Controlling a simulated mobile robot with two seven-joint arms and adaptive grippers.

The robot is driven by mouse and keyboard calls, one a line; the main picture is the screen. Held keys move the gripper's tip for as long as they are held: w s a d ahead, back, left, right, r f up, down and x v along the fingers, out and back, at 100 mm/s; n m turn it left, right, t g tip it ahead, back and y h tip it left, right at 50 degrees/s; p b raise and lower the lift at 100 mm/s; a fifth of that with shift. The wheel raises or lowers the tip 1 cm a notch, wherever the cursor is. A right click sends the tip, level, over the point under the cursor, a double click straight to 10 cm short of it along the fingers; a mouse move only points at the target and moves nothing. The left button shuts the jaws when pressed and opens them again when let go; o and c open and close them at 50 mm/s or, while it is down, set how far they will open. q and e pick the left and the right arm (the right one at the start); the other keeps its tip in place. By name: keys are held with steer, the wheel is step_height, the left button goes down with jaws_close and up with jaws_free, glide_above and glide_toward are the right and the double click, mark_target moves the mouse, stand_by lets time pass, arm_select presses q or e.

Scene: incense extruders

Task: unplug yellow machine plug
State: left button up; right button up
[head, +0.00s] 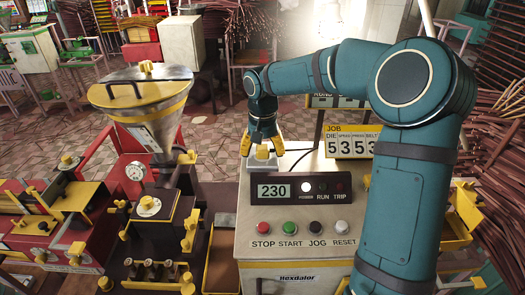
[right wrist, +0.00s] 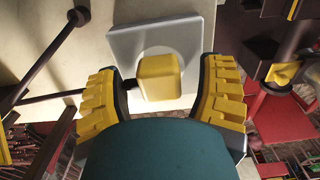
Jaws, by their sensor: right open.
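The yellow plug (right wrist: 160,77) is a rounded block in a round recess on a pale grey socket plate (right wrist: 128,42), with a dark cord leaving its left side in the right wrist view. My right gripper (head: 262,147) is open above the plate at the back left of the control box in the head view. In the right wrist view its two yellow ridged fingers stand on either side of the plug, with gaps on both sides. In the head view the fingers mostly hide the plug, and the plate (head: 262,163) shows below them. My left gripper is not in view.
The control box (head: 286,247) has a 230 display (head: 273,191) and several coloured buttons. A machine with a metal hopper (head: 142,92) stands to the left. A JOB number board (head: 350,141) stands behind the box, near my right arm. Dark rods (right wrist: 45,60) cross the wrist view's left.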

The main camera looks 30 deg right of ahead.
mark_target(263, 147)
stand_by(0.8)
jaws_close()
steer(key=shift+r+p, duration=0.15)
steer(key=shift+p, duration=0.15)
steer(key=shift+r+p, duration=2.35)
steer(key=shift+r, duration=0.55)
